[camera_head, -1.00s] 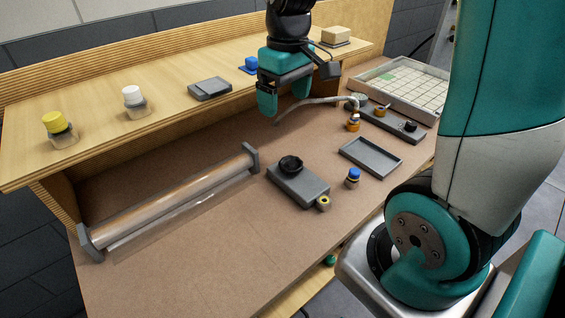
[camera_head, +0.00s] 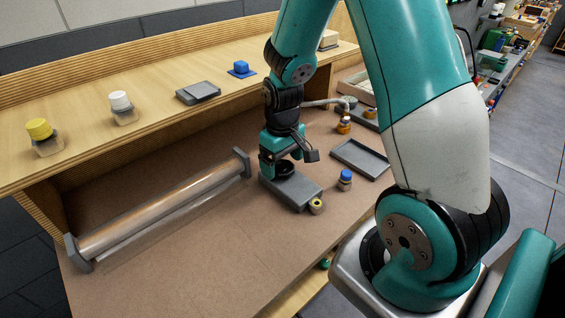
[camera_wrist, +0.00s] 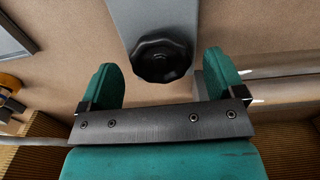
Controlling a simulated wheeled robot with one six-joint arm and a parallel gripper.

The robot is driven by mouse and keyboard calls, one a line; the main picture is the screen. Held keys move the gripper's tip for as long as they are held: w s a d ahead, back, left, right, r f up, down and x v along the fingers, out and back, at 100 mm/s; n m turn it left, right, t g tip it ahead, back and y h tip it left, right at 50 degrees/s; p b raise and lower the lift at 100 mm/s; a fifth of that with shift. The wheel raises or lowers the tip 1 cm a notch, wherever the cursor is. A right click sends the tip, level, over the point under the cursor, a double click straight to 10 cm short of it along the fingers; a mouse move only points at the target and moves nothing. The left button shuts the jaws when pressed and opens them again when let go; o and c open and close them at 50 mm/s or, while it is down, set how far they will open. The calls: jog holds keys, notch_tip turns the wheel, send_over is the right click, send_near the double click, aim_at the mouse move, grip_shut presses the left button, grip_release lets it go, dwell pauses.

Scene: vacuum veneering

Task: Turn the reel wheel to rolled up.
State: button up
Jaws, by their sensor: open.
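The black lobed wheel (camera_head: 285,170) sits on top of a grey box (camera_head: 298,192) on the brown bench. I take it to be the reel wheel. My gripper (camera_head: 278,163) is just above and beside the wheel, pointing down. In the wrist view the wheel (camera_wrist: 161,58) shows between the two teal fingers, with gaps on both sides. My gripper is open and holds nothing. Part of the wheel is hidden by my gripper in the head view. A roller with clear film (camera_head: 160,206) lies to the left between grey end brackets.
A small yellow-ringed part (camera_head: 316,206) is at the box's front corner. A blue-capped bottle (camera_head: 345,179) and a grey tray (camera_head: 361,159) stand to the right. A hose and orange fitting (camera_head: 343,126) are behind. The wooden shelf (camera_head: 150,118) overhangs at the back. The front bench is clear.

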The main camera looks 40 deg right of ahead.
jog(key=shift+f, duration=0.45)
jog(key=shift+c, duration=0.2)
jog(key=c, duration=0.9)
jog(key=shift+o, duration=0.2)
jog(key=shift+m, duration=0.3)
jog(key=m+p, duration=0.1)
jog(key=m, duration=0.3)
jog(key=shift+m, duration=0.3)
jog(key=m, duration=0.5)
jog(key=shift+m, duration=0.3)
